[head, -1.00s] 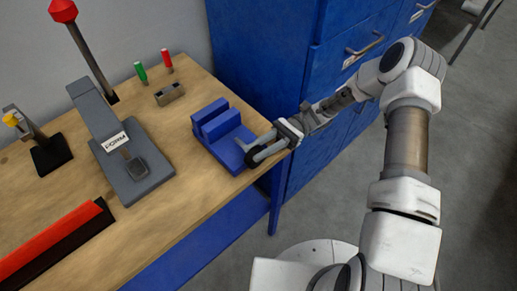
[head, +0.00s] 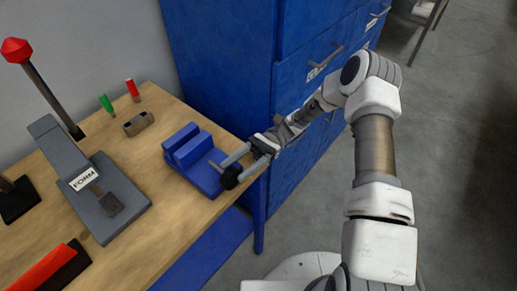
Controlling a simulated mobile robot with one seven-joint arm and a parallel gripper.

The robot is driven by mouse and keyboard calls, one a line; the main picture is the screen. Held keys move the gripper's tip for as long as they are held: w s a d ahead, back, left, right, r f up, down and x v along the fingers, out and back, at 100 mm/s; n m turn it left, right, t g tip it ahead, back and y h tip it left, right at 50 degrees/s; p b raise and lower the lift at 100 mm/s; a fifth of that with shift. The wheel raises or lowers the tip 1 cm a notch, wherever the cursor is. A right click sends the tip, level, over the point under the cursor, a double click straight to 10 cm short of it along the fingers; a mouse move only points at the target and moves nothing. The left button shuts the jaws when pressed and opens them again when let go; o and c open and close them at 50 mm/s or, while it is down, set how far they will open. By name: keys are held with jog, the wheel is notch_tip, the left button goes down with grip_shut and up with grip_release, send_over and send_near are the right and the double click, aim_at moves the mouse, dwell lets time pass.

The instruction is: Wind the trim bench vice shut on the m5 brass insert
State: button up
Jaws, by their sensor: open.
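The blue trim bench vice (head: 186,146) stands near the right end of the wooden bench, with a visible gap between its two jaw blocks. A dark round knob (head: 229,178) sits at its front right, by the bench edge. My gripper (head: 229,173) is open and reaches in from the right, its two fingers pointing at the vice's front. The fingers are close to the knob; I cannot tell whether they touch it. I cannot make out the M5 brass insert between the jaws.
A grey press labelled FORM (head: 100,195) stands left of the vice. Blue drawer cabinets (head: 235,75) rise beyond the bench's right end. Open floor lies to the right.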

jog(key=b+v, duration=0.2)
jog(key=v, duration=0.9)
jog(key=shift+f, duration=0.15)
jog(key=shift+b+v, duration=2.2)
jog(key=shift+v, duration=0.1)
